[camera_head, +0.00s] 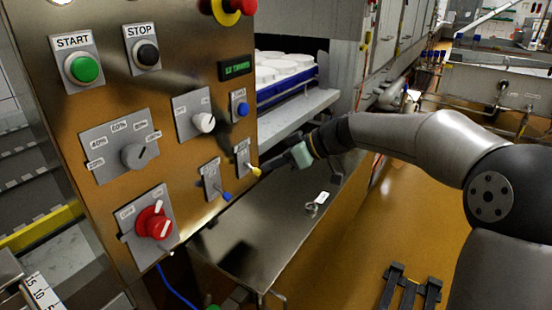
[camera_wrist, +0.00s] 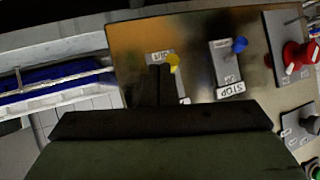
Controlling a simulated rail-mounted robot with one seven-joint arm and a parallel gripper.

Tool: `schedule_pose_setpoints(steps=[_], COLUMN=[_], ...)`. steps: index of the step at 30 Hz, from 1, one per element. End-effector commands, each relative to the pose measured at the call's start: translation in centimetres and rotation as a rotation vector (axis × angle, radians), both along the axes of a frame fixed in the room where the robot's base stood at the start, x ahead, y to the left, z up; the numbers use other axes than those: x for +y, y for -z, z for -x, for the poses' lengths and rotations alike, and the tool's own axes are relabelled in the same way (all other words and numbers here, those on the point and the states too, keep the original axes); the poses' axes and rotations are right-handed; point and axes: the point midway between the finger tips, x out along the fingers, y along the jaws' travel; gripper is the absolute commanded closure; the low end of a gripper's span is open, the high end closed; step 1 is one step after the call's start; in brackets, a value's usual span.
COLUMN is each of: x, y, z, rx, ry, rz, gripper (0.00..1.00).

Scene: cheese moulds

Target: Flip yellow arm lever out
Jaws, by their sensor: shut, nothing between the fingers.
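The yellow-tipped lever (camera_head: 254,171) sits on a small grey plate at the right edge of the brass-coloured control panel. In the wrist view its yellow knob (camera_wrist: 173,59) shows just beside the tip of my gripper (camera_wrist: 160,72). My gripper (camera_head: 268,165) is shut and empty, reaching in from the right with its fingertips close to the lever. I cannot tell whether they touch it. The blue-tipped lever (camera_head: 226,196) is to the left and lower on the panel, and it also shows in the wrist view (camera_wrist: 240,45).
The panel also carries a red rotary switch (camera_head: 154,224), a white knob (camera_head: 204,122), a blue button (camera_head: 241,109) and a green start button (camera_head: 84,68). A steel table (camera_head: 270,235) with a small tagged ring (camera_head: 312,208) lies below. White moulds (camera_head: 280,66) stand behind.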

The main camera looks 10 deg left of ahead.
Motion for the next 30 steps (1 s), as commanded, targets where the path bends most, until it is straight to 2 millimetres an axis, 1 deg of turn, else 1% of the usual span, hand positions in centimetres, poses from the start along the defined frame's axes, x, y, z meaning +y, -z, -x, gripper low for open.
schedule_pose_setpoints(steps=[1,8,18,30], x=[0.0,-0.1,-0.1,-0.3], y=[-0.3,-0.4,-1.8,-2.1], z=[0.0,0.0,-0.1,-0.2], rx=[0.001,0.002,0.001,0.002], ry=[0.001,0.002,0.003,0.003], rz=[0.0,0.002,0.003,0.003], gripper=[1.0,1.0,1.0,1.0])
